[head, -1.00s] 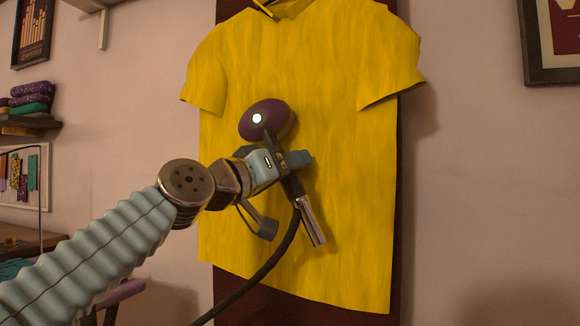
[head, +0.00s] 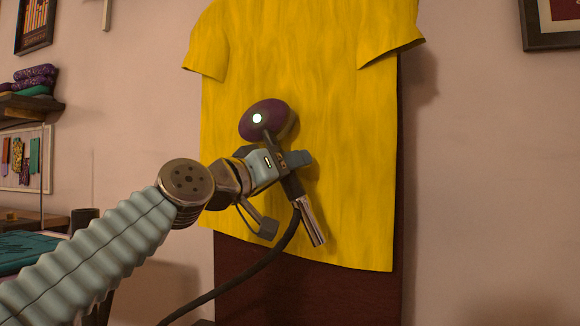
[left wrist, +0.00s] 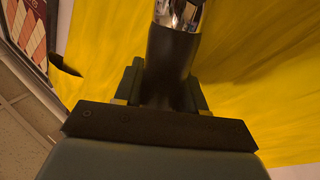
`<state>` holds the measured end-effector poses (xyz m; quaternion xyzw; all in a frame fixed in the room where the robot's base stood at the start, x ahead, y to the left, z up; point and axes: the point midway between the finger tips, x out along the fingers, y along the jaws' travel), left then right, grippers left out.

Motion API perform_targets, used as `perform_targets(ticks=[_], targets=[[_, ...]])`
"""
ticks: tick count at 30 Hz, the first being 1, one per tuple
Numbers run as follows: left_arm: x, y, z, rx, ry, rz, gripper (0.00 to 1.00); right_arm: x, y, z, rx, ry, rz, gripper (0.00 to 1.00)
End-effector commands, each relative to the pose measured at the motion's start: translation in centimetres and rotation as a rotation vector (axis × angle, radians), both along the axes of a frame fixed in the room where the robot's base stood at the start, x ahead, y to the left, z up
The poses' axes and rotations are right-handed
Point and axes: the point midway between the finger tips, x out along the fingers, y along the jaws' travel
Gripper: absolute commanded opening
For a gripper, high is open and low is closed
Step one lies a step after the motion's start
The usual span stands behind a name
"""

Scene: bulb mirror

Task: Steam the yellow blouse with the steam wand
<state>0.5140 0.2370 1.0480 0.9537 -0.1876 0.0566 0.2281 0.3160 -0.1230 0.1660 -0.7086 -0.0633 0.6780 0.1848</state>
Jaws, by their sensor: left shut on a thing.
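The yellow blouse (head: 350,150) hangs flat against a dark red board (head: 300,290). Its lower hem shows, and its collar is cut off by the top of the head view. My left gripper (head: 292,160) is shut on the handle of the steam wand. The wand's purple oval head (head: 265,119), with a bright white spot, is in front of the blouse's middle. I cannot tell whether it touches the cloth. The wand's metal end points down, and a dark hose runs down left. The left wrist view shows the dark handle (left wrist: 170,65) between the fingers. My right gripper is not in view.
A shelf with folded cloths (head: 34,82) and a board with hanging swatches (head: 22,160) are at the left. A table with teal cloth (head: 28,250) stands below them. A framed picture (head: 550,25) hangs at the upper right.

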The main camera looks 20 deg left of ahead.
Motion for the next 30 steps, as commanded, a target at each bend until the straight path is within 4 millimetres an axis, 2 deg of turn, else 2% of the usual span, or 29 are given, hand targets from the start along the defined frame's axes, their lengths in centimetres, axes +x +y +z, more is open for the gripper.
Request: perform_targets(ticks=[1,15,25,30], targets=[[-0.1,0.0,-0.7,-0.001,-0.003,0.0,0.06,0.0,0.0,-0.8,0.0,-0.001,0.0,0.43],[-0.1,0.1,-4.3,-0.001,-0.003,0.0,0.06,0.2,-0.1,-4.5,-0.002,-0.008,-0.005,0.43],[-0.1,0.1,-6.5,0.001,-0.002,0.0,0.06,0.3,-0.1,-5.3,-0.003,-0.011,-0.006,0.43],[-0.1,0.2,-6.7,-0.001,-0.003,0.0,0.06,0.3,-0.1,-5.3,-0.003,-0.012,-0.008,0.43]])
